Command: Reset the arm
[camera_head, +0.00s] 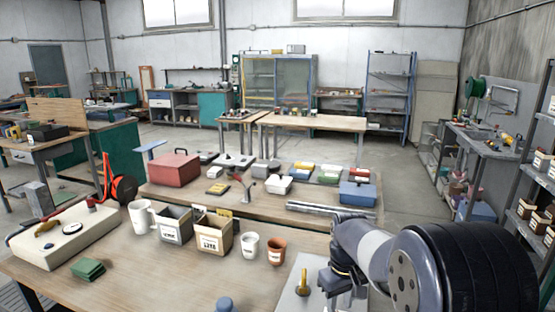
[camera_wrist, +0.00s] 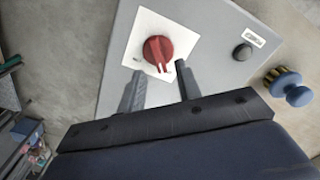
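In the wrist view my gripper (camera_wrist: 159,69) shows two dark fingers set apart, with nothing held between them. A red rotary knob (camera_wrist: 157,48) on a white square plate sits just beyond the fingertips. The knob is mounted on a grey panel (camera_wrist: 208,18). Whether the fingers touch the knob is hard to tell; it appears apart from them. In the head view my arm reaches in from the lower right, and my gripper (camera_head: 341,282) is low over the near table, its fingertips not clear there.
On the near table (camera_head: 185,275) stand a white mug (camera_head: 142,218), open boxes (camera_head: 213,235) and cups (camera_head: 250,246). A brass-coloured upright part (camera_head: 303,281) stands left of my gripper.

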